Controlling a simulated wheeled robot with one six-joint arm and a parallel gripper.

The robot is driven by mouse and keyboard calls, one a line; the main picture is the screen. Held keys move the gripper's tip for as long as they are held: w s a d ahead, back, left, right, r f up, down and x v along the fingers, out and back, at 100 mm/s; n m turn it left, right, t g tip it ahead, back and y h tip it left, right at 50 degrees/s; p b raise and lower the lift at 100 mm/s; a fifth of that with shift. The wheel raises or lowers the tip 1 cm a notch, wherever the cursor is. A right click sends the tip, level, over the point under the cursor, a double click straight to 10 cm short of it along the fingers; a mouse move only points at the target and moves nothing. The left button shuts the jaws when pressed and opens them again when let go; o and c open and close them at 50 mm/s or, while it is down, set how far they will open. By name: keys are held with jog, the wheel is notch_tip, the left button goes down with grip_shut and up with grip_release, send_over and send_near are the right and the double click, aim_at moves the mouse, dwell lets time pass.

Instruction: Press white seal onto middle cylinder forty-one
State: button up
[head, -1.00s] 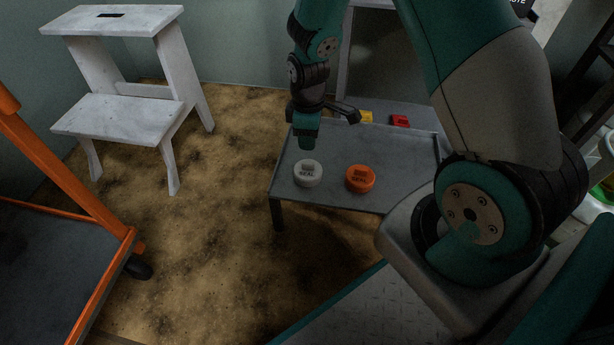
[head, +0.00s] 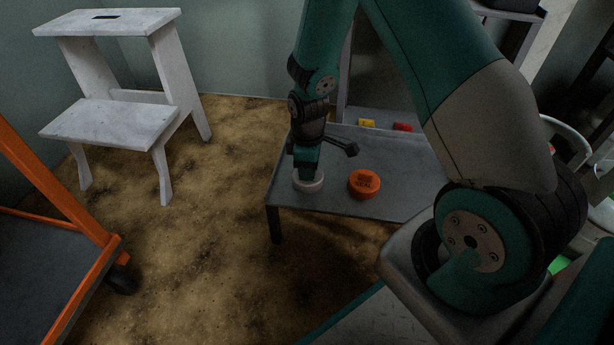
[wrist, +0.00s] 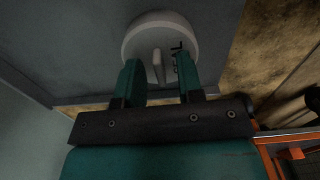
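The white seal (head: 312,186) is a round disc on the low grey table, near its left front edge. In the wrist view the white seal (wrist: 146,28) shows dark lettering and a raised tab (wrist: 158,66). My gripper (head: 306,174) points down right over the seal and hides part of it in the head view. In the wrist view my gripper (wrist: 160,72) is open, with one finger on either side of the tab and gaps between. I cannot tell whether the fingertips touch the disc. No cylinder marked forty-one can be made out.
An orange seal (head: 364,184) lies on the grey table (head: 400,207) just right of the white one. Yellow (head: 367,124) and red (head: 402,127) blocks sit behind. A white step stool (head: 110,125) and an orange-framed cart (head: 62,230) stand left, with clear floor between.

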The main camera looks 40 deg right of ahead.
jog(key=shift+c, duration=0.2)
grip_shut()
jog(key=shift+r, duration=0.15)
jog(key=shift+r+p, duration=1.9)
jog(key=shift+p, duration=0.35)
